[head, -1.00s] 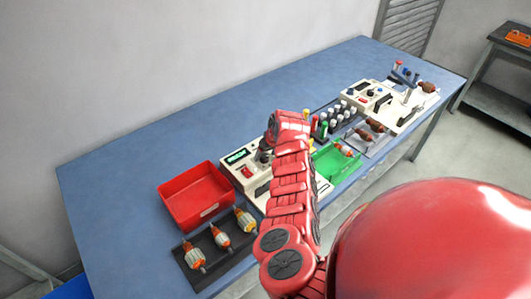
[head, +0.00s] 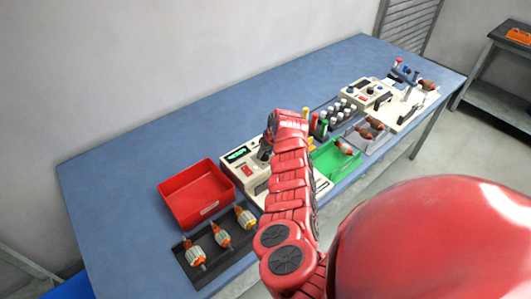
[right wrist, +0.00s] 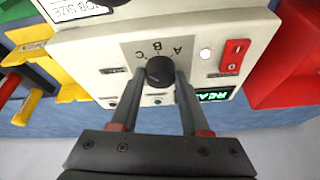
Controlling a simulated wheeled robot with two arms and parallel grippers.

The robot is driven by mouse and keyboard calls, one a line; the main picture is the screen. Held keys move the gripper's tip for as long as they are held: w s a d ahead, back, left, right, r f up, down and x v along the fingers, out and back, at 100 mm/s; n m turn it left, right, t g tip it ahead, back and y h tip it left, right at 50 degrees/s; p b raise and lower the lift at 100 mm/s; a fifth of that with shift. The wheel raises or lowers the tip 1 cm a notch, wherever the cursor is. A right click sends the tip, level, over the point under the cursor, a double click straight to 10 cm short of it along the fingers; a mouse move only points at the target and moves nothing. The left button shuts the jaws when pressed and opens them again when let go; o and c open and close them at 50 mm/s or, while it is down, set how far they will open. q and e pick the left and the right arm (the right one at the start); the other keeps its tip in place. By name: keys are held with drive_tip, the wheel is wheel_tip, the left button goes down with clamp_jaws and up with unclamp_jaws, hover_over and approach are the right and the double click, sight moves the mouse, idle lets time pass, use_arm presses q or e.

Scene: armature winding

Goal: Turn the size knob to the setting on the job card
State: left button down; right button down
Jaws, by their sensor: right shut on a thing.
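The size knob (right wrist: 160,71) is a dark round knob on the cream winding machine (right wrist: 110,62). In the right wrist view the letters A, B and C are printed around it, upside down. My right gripper (right wrist: 161,78) is shut on the knob, one finger on each side. I cannot tell which letter the knob points to. In the head view my right gripper (head: 266,148) is over the machine and hides the knob. A white card reading "JOB SIZE" (right wrist: 75,8) is cut off at the top of the wrist view; its setting is out of frame. My left gripper is not in view.
The machine has a red rocker switch (right wrist: 234,56) and a lit green display (right wrist: 215,95). A red bin (head: 196,194) stands left of it, with a dark tray (head: 188,270) of armatures in front. A green bin (head: 336,168) is to the right. The blue table is clear behind.

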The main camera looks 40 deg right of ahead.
drive_tip(key=shift+a+r+m+p, duration=0.15)
drive_tip(key=shift+m+p, duration=0.45)
drive_tip(key=shift+p, duration=0.1)
drive_tip(key=shift+m+h+p, duration=0.55)
drive_tip(key=shift+m+h, duration=0.05)
drive_tip(key=shift+m, duration=0.6)
drive_tip(key=shift+a+m+h, duration=0.1)
drive_tip(key=shift+m+h, duration=0.3)
drive_tip(key=shift+m, duration=0.4)
drive_tip(key=shift+w+f+m+g+h+b, duration=0.1)
drive_tip(key=shift+f+m+g+h+b, duration=0.1)
drive_tip(key=shift+m, duration=0.3)
drive_tip(key=shift+f+m+g+h+b, duration=0.1)
drive_tip(key=shift+m+g+h+b, duration=0.1)
drive_tip(key=shift+m, duration=0.3)
drive_tip(key=shift+r+m+b, duration=0.1)
drive_tip(key=shift+m+b, duration=0.35)
drive_tip(key=shift+m, duration=0.25)
drive_tip(key=shift+g, duration=0.3)
